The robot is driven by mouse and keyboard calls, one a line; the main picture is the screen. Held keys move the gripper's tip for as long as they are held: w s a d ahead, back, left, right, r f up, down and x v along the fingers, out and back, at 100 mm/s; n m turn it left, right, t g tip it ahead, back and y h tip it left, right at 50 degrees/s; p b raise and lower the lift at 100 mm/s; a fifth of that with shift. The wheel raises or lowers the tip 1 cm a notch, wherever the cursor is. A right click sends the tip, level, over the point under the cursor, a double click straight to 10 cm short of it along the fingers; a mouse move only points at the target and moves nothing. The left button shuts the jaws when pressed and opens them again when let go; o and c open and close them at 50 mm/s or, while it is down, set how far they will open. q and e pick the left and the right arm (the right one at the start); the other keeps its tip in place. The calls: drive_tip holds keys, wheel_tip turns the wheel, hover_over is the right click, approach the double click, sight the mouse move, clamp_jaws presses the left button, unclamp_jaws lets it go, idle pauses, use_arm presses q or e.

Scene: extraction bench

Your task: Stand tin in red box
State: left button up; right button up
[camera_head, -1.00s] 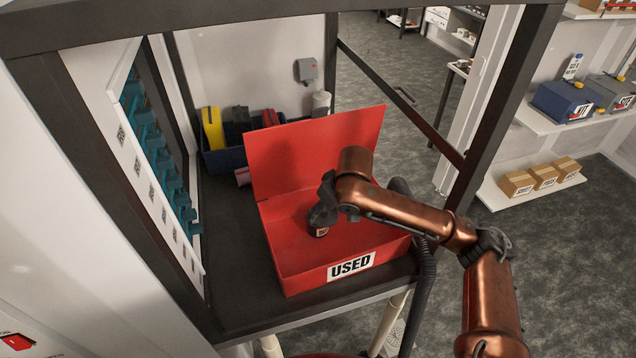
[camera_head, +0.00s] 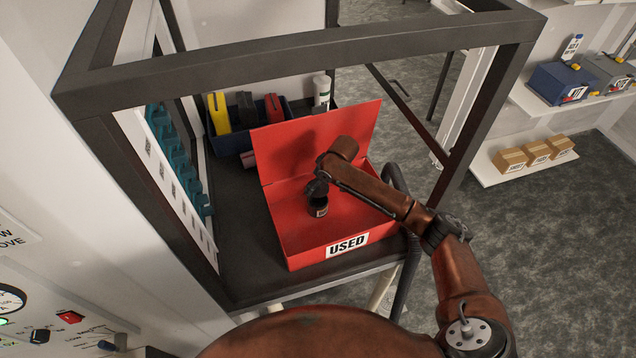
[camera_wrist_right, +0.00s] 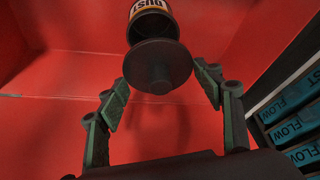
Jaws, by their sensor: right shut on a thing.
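The red box (camera_head: 297,255) stands on the dark bench with its lid raised at the back and a "USED" label on its front. The tin (camera_head: 319,210) is small and dark with a pale label, and is inside the box, roughly upright. Whether its base touches the box floor I cannot tell. My right gripper (camera_head: 317,190) is above the tin, shut on its top. In the right wrist view, the tin (camera_wrist_right: 150,22) shows a part-hidden "DUST" label and a dark round top, with the gripper's fingers (camera_wrist_right: 164,85) on either side. My left gripper is not in view.
A dark frame (camera_head: 300,58) surrounds the bench. Behind the box, a blue bin (camera_head: 228,143) holds yellow, black and red items, with a white bottle (camera_head: 321,92) beside it. Teal holders (camera_head: 180,160) line the left wall. The box floor around the tin looks clear.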

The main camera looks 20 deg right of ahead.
drive_tip(key=shift+f+b, duration=0.7)
drive_tip(key=shift+f, duration=0.15)
drive_tip(key=shift+f+b, duration=0.95)
drive_tip(key=shift+b, duration=0.25)
drive_tip(key=shift+f, duration=1)
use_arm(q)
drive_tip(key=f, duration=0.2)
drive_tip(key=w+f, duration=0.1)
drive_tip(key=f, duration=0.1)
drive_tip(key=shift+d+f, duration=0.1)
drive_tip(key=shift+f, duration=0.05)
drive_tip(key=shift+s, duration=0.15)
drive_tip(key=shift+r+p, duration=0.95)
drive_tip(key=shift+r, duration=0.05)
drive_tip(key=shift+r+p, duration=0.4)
use_arm(e)
drive_tip(key=shift+f, duration=0.15)
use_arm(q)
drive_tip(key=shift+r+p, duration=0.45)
